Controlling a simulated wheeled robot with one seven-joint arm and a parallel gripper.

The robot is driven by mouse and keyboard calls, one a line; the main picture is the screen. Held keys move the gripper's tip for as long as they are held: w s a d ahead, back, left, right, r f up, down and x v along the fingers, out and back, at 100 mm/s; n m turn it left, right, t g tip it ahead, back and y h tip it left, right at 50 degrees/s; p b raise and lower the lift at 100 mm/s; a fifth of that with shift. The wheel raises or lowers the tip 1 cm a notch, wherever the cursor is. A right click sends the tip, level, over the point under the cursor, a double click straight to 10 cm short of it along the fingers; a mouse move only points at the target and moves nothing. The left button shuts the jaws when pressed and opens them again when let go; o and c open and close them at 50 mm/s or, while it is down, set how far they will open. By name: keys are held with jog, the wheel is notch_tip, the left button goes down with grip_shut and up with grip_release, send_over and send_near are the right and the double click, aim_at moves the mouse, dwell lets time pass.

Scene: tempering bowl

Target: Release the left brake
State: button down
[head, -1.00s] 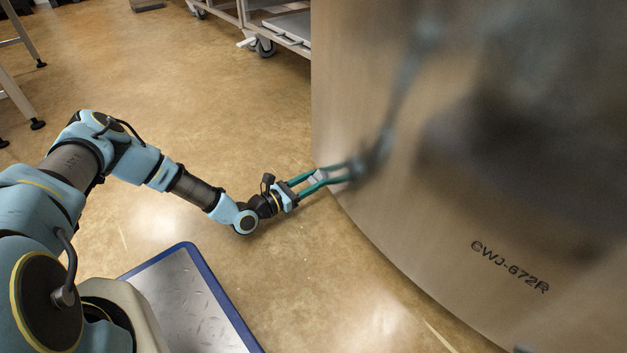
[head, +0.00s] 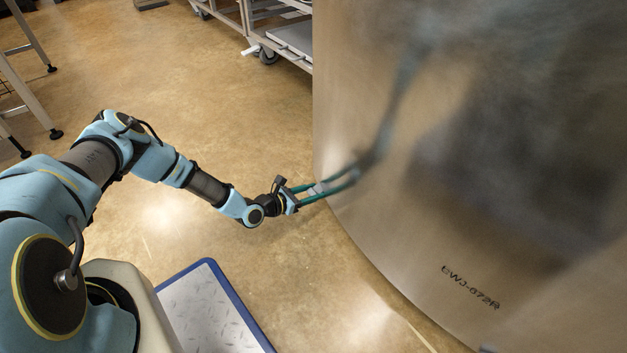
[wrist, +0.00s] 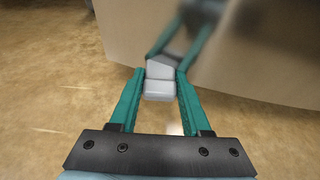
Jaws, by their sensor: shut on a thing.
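A light grey brake pedal (wrist: 159,82) is a small two-part block low by the wall of a big steel bowl (head: 450,150). My gripper (wrist: 160,78) is shut on it, with one teal finger on each side. In the head view my gripper (head: 318,190) reaches the bowl's lower left edge, and the brake pedal shows there only as a small grey patch. The bowl's shiny wall mirrors my arm and fingers. The mount of the brake and the wheel by it are hidden.
The bowl fills the right side and bears a dark printed code (head: 470,287). A metal trolley (head: 285,38) on castors stands at the back. Metal table legs (head: 30,85) are at the far left. The tan floor (head: 235,90) between them is clear.

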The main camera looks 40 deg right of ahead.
jog(key=shift+a+r+y+p, duration=0.1)
jog(key=shift+r+y+p, duration=0.9)
jog(key=shift+p, duration=2.05)
jog(key=shift+y+p, duration=0.3)
jog(key=shift+p, duration=1.05)
jog(key=shift+y+p, duration=0.3)
jog(key=shift+p, duration=0.3)
jog(key=shift+c, duration=1.8)
grip_release()
jog(key=p+v, duration=0.4)
jog(key=v, duration=0.6)
jog(key=shift+a+r, duration=0.25)
jog(key=shift+a, duration=0.05)
